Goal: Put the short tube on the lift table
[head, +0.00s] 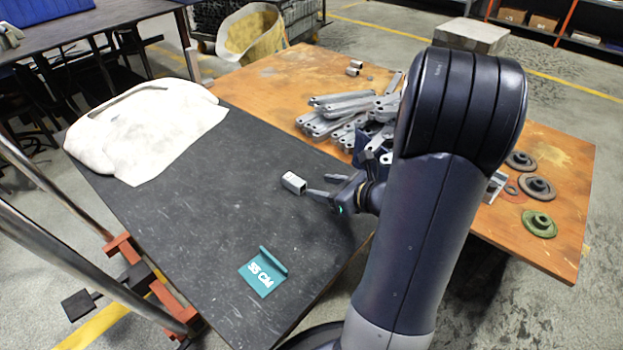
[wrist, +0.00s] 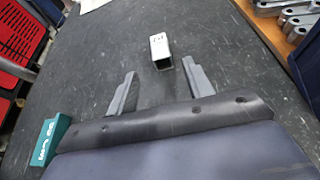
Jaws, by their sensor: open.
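The short tube (head: 293,183) is a small square-section grey metal tube lying on the dark top of the lift table (head: 200,220). In the wrist view the tube (wrist: 160,51) lies just beyond my fingertips, with one open end facing me. My gripper (head: 318,186) is open and empty, low over the table to the right of the tube. In the wrist view my two fingers (wrist: 159,68) stand apart, with the tube roughly centred ahead of them. I see no contact between fingers and tube. My arm hides part of the table's right side.
An orange-brown table (head: 270,85) adjoins behind, with piled grey brackets (head: 345,110) and several round flanged parts (head: 538,188). The lift table's middle is clear.

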